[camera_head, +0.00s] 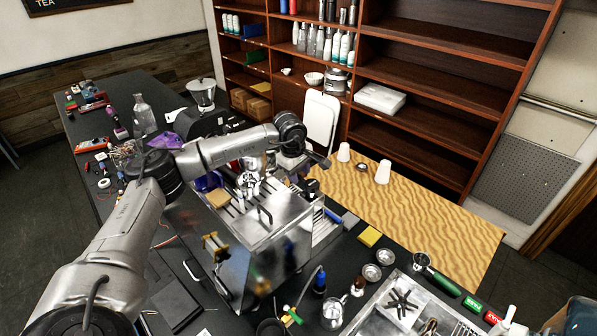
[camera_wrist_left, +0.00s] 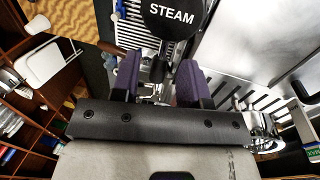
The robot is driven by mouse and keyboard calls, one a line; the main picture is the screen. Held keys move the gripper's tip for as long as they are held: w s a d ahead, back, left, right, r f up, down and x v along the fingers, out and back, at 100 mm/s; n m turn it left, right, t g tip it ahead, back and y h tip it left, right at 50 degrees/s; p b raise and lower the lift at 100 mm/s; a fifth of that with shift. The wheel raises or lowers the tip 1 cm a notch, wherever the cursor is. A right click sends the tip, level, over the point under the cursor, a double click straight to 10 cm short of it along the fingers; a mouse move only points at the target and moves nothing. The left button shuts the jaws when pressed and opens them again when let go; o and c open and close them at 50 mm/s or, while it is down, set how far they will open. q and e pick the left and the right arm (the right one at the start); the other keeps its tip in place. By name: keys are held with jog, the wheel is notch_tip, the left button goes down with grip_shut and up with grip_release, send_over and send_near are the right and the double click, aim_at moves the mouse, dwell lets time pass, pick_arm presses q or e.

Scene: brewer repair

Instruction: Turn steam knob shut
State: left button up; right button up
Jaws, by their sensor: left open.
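The steam knob (camera_wrist_left: 172,16) is a round black disc with white "STEAM" lettering, at the top of the left wrist view and partly cut off by the frame edge. My left gripper (camera_wrist_left: 159,76) is open, with its two purple-padded fingers apart just below the knob in that view. The knob's dark stem shows near the gap between the fingers; I cannot tell whether they touch it. In the head view my left gripper (camera_head: 318,162) is at the far side of the steel espresso machine (camera_head: 262,222), and the knob cannot be made out there. My right gripper is not in view.
A wooden board (camera_head: 430,220) with white cups (camera_head: 383,172) lies beyond the machine. A shelf unit (camera_head: 430,75) stands behind. Tools and a glass bottle (camera_head: 144,113) crowd the left counter.

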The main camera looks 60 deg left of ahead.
pick_arm(q)
jog(key=shift+f, duration=0.15)
grip_shut()
dwell(0.4)
